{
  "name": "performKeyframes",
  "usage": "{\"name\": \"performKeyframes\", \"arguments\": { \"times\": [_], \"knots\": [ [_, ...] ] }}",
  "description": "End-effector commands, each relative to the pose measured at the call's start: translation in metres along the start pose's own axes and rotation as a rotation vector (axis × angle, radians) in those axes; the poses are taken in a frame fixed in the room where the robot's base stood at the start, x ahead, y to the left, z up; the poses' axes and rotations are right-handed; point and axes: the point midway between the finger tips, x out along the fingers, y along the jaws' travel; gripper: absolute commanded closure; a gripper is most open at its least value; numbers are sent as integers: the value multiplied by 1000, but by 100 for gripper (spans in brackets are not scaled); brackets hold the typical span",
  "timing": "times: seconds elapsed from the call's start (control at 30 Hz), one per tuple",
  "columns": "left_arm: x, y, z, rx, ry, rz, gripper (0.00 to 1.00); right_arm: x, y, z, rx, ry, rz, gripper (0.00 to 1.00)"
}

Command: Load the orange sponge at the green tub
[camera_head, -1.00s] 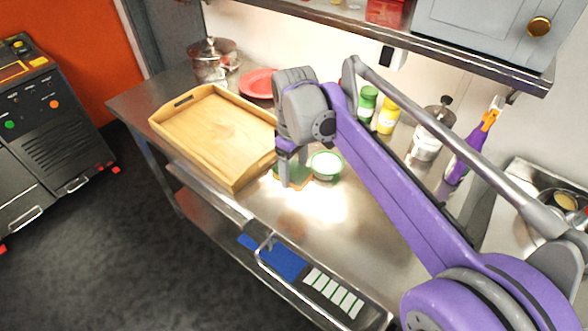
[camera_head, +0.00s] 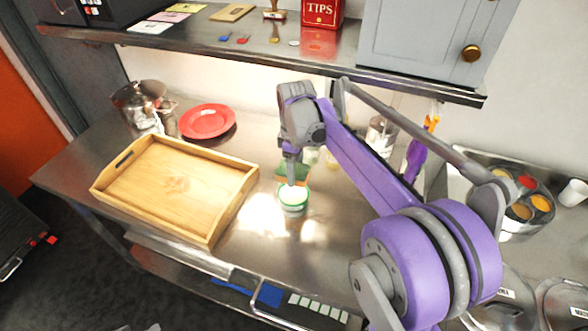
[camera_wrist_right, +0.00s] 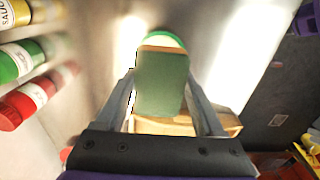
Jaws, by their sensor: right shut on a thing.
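My right gripper (camera_head: 291,178) is shut on the sponge (camera_head: 282,171), which shows a green face and a thin orange layer. In the right wrist view the sponge (camera_wrist_right: 162,85) sits between the two fingers, its green face toward the camera. The green tub (camera_head: 293,209), small and round with a white inside, stands on the steel counter right by the gripper tip. Its green rim (camera_wrist_right: 165,36) shows just past the sponge's far end in the wrist view. I cannot tell whether sponge and tub touch. My left gripper is out of view.
A wooden tray (camera_head: 239,208) lies left of the tub, with a red plate (camera_head: 207,121) and a metal pot (camera_head: 137,97) behind. Several bottles, one a red bottle (camera_wrist_right: 30,100), stand near the gripper. A shelf (camera_head: 240,42) overhangs the back. Counter in front of the tub is clear.

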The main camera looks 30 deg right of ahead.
Motion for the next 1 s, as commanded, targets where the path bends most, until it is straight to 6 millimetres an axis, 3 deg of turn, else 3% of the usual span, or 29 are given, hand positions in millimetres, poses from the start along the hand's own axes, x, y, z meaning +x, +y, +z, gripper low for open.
{"name": "performKeyframes", "arguments": {
  "times": [0.6, 1.0],
  "knots": [
    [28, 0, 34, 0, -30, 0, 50, 56, -1, 1, 1, -2, -2, 74],
    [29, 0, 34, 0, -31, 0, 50, 59, 0, 0, 1, 0, 0, 74]
  ]
}}
